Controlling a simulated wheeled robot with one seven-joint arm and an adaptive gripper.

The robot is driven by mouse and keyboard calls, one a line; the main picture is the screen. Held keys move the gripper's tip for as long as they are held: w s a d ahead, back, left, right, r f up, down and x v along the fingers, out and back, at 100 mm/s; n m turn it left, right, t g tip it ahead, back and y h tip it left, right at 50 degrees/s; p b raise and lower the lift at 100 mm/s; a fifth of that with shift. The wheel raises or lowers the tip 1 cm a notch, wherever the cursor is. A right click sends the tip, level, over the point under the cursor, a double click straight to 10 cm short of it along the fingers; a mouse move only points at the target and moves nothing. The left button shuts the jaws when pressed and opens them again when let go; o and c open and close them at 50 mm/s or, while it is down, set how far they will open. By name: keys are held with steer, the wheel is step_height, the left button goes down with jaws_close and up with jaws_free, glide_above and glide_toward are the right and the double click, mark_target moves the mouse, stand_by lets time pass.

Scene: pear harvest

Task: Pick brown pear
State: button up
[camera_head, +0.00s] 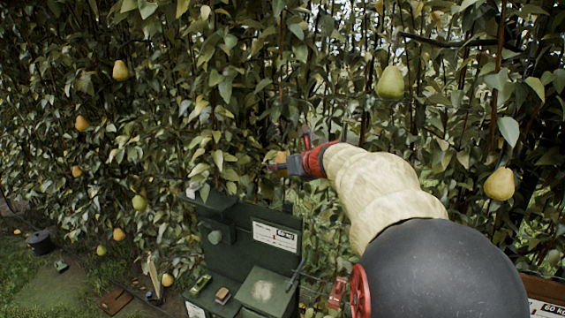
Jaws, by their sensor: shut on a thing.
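My gripper (279,165) is at the middle of the head view, in front of the leaf wall at the end of my arm. It is shut on a small brown-orange pear (281,157), of which only a part shows. The fingers and leaves hide the rest of it. I cannot tell whether its stem is still joined to the branch.
Other pears hang in the foliage: a green one (390,82), a yellow-brown one (499,183), a yellow one (120,70) and an orange one (82,123). A dark green machine case (262,236) stands below my gripper. A dark bucket (39,242) is on the grass.

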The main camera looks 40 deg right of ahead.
steer(key=shift+s+a+r+g+y+p, duration=0.25)
steer(key=shift+g+p, duration=0.25)
steer(key=shift+p, duration=2.7)
steer(key=shift+f, duration=0.2)
steer(key=shift+s, duration=0.1)
steer(key=shift+s+a+r+g+p, duration=0.15)
steer(key=shift+g+p, duration=0.15)
steer(key=shift+p, duration=0.4)
steer(key=shift+s+m+g+y, duration=0.2)
steer(key=shift+m+g+y, duration=0.15)
steer(key=shift+g, duration=0.15)
steer(key=shift+a, duration=0.1)
steer(key=shift+s+r, duration=0.1)
steer(key=shift+r, duration=0.05)
steer(key=shift+s+a+g+y, duration=0.2)
steer(key=shift+s+g+y, duration=0.1)
steer(key=shift+g, duration=0.3)
steer(key=shift+r, duration=0.1)
